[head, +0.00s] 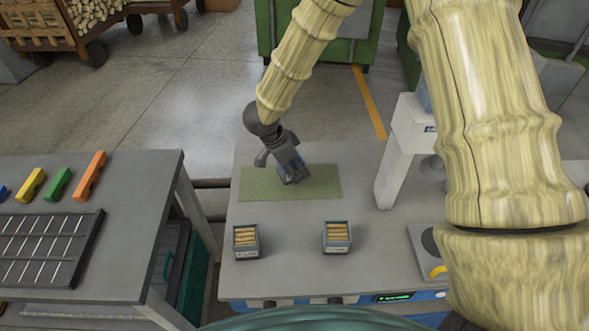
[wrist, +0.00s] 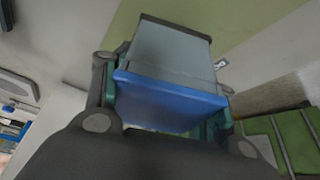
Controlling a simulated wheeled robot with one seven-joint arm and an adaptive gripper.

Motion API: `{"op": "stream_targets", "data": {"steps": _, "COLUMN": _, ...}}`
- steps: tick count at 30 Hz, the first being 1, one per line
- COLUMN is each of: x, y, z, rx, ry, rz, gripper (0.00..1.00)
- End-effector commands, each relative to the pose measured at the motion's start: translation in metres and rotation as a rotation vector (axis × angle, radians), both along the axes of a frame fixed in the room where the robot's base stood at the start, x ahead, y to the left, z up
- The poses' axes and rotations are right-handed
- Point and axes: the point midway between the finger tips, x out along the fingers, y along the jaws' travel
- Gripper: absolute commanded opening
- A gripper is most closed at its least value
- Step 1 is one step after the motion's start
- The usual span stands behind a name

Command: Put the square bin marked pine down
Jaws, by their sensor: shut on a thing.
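My gripper (head: 287,170) is over the green mat (head: 325,183) on the grey table. It is shut on a small square blue-grey bin (head: 292,170). In the wrist view the bin (wrist: 168,100) sits between the two dark fingers, with a bright blue face towards the camera. No readable mark shows on it, so I cannot tell that it is the pine one. In the head view the gripper hides much of the bin. I cannot tell whether its base touches the mat.
Two labelled bins of wooden pieces, a left one (head: 246,241) and a right one (head: 337,237), stand nearer on the table (head: 290,222). A white post device (head: 396,165) stands right of the mat. A left bench (head: 130,220) holds coloured blocks and a dark rack (head: 45,245).

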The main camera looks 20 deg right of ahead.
Motion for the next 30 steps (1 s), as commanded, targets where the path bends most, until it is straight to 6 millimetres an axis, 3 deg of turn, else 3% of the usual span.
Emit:
{"op": "stream_targets", "data": {"steps": 5, "x": 0.010, "y": -0.005, "z": 0.000, "rx": -0.001, "ry": -0.002, "rz": -0.001, "gripper": 0.24}}
{"op": "stream_targets", "data": {"steps": 15, "x": 0.008, "y": -0.003, "z": -0.035, "rx": -0.001, "ry": 0.000, "rz": 0.001, "gripper": 0.24}}
{"op": "stream_targets", "data": {"steps": 24, "x": 0.008, "y": -0.004, "z": -0.037, "rx": 0.000, "ry": 0.000, "rz": 0.000, "gripper": 0.24}}
{"op": "stream_targets", "data": {"steps": 25, "x": 0.008, "y": -0.003, "z": -0.037, "rx": 0.000, "ry": -0.001, "rz": 0.000, "gripper": 0.60}}
{"op": "stream_targets", "data": {"steps": 28, "x": 0.008, "y": -0.003, "z": -0.037, "rx": 0.000, "ry": -0.001, "rz": 0.000, "gripper": 0.78}}
{"op": "stream_targets", "data": {"steps": 30, "x": 0.008, "y": -0.003, "z": -0.037, "rx": 0.000, "ry": -0.001, "rz": 0.000, "gripper": 0.80}}
